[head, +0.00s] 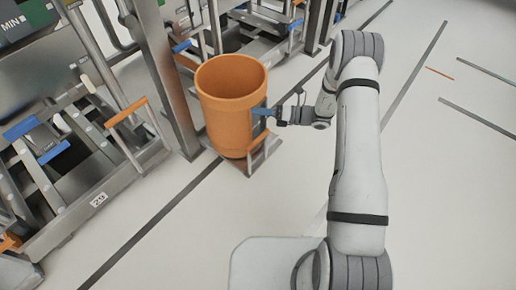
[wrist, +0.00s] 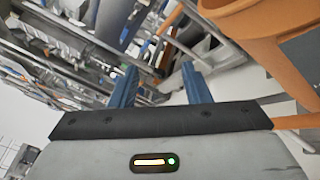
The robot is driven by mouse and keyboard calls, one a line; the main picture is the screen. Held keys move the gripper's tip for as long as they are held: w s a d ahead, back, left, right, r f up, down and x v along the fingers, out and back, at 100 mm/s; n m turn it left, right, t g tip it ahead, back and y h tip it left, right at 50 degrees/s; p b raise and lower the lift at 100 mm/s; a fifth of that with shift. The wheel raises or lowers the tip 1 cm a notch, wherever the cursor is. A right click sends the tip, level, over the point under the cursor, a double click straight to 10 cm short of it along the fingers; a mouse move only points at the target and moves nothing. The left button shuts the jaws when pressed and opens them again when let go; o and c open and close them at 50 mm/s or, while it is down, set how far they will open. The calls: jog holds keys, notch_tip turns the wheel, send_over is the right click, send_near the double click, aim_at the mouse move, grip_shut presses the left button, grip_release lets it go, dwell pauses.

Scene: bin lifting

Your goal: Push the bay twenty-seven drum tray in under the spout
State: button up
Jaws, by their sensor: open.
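An orange drum (head: 228,105) stands upright in the middle of the head view, on a low metal tray (head: 262,158) with an orange-gripped handle (head: 259,141) at its right side. The tray sticks out from the bay frame past the dark floor line. My gripper (head: 264,112) has blue fingers and is at the drum's right side, above the handle; contact cannot be told. In the wrist view my gripper (wrist: 160,88) is open, with nothing between the fingers. Orange drum parts (wrist: 277,55) fill that view's upper right. No bay number shows on this tray, and I cannot pick out a spout.
A steel post (head: 168,80) stands just left of the drum. Another bay's metal frame (head: 90,215), with a small number plate (head: 98,199) and an orange-gripped handle (head: 126,111), lies to the left. More frames stand behind.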

notch_tip(320, 180, down, 14)
jog(key=w+d+r+m+t+b, duration=0.1)
jog(key=w+d+m+t+b, duration=0.1)
jog(key=m+t+b, duration=0.3)
jog(key=m+t+h+b, duration=0.25)
jog(key=m+t, duration=0.35)
jog(key=m, duration=0.3)
send_near(258, 140)
jog(key=w+a+f, duration=0.1)
jog(key=w+a, duration=0.1)
jog(key=w, duration=0.1)
jog(key=shift+y, duration=0.35)
jog(key=b+x, duration=0.2)
jog(key=x, duration=0.5)
jog(key=shift+a, duration=0.1)
grip_shut()
